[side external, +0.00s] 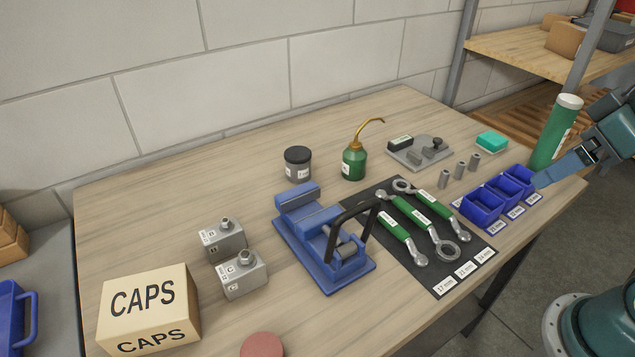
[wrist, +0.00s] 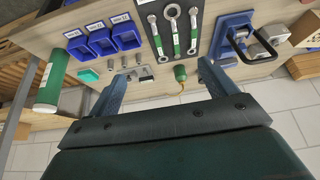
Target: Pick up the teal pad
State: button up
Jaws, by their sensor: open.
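The teal pad (side external: 492,142) is a small block lying flat on the wooden table, near its back right edge. It also shows in the wrist view (wrist: 88,75), left of the gripper's fingers and beside the green cylinder. My gripper (side external: 543,181) is at the right edge of the side view, over the table's right end and apart from the pad. In the wrist view my gripper (wrist: 173,72) has its two fingers spread wide, with nothing held between them.
A tall green cylinder (side external: 556,135) stands between the pad and my arm. Blue bins (side external: 484,205) and several metal sockets (side external: 460,169) are in front of the pad. A grey plate with parts (side external: 420,153) lies left of it. An oil can (side external: 354,162) stands farther left.

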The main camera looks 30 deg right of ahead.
jog(key=shift+w+r, duration=0.1)
jog(key=w+d+r+m+g, duration=0.1)
jog(key=w+d+r+m, duration=0.35)
jog(key=w, duration=0.55)
jog(key=m+g, duration=0.5)
jog(key=m, duration=0.9)
send_over(494, 138)
notch_tip(494, 138, down, 13)
jog(key=shift+d+f, duration=0.15)
jog(key=shift+f, duration=0.25)
jog(key=shift+f, duration=0.1)
jog(key=shift+f, duration=4.2)
jog(key=shift+f, duration=0.15)
